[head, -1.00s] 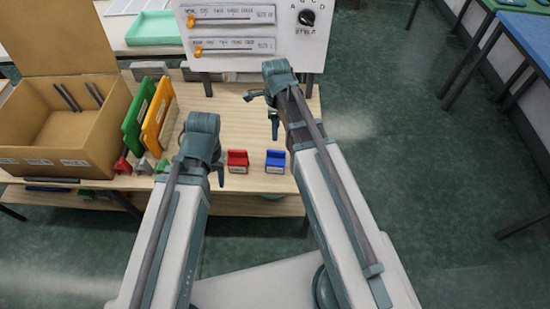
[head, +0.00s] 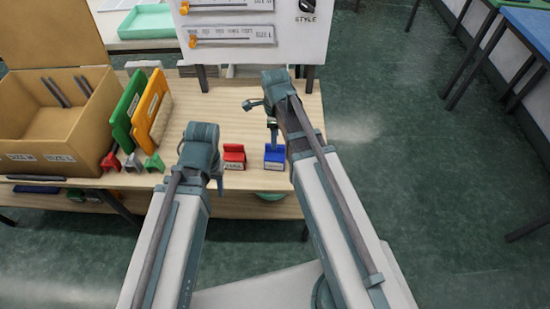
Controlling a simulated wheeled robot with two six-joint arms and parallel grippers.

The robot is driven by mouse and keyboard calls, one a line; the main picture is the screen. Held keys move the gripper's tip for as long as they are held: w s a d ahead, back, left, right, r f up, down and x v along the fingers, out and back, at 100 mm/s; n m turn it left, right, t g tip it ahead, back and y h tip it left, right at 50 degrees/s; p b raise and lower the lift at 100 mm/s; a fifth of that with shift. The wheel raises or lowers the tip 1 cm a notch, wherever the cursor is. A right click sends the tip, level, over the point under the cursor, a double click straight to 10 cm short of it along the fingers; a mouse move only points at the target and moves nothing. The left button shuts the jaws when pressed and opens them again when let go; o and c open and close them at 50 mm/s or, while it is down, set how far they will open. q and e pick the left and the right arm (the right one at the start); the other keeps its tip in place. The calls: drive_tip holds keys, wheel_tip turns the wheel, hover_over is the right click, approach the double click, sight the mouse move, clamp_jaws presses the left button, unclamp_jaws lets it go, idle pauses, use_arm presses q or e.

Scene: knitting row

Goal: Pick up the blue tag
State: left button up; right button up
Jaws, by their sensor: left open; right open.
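The blue tag (head: 274,155), a small blue piece with a white label on its front, stands near the front edge of the wooden table. A similar red tag (head: 234,154) stands to its left, apart from it. My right gripper (head: 262,118) is open, with one finger pointing down just behind and above the blue tag in the picture; I cannot tell whether they touch. My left gripper (head: 217,178) is open and seen mostly from behind, low and left of the red tag. Its wrist hides part of its jaws. Both grippers appear empty.
A cardboard box (head: 20,158) stands at the left of the table (head: 222,117), beside green (head: 127,108) and orange (head: 152,110) upright boards. A white panel (head: 290,52) with sliders rises behind.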

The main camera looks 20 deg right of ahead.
sight(275, 158)
wheel_tip(275, 158, down, 5)
drive_tip(key=b, duration=0.5)
drive_tip(key=shift+w+d+f, duration=0.1)
drive_tip(key=shift+f, duration=0.05)
drive_tip(key=shift+c, duration=0.2)
clamp_jaws()
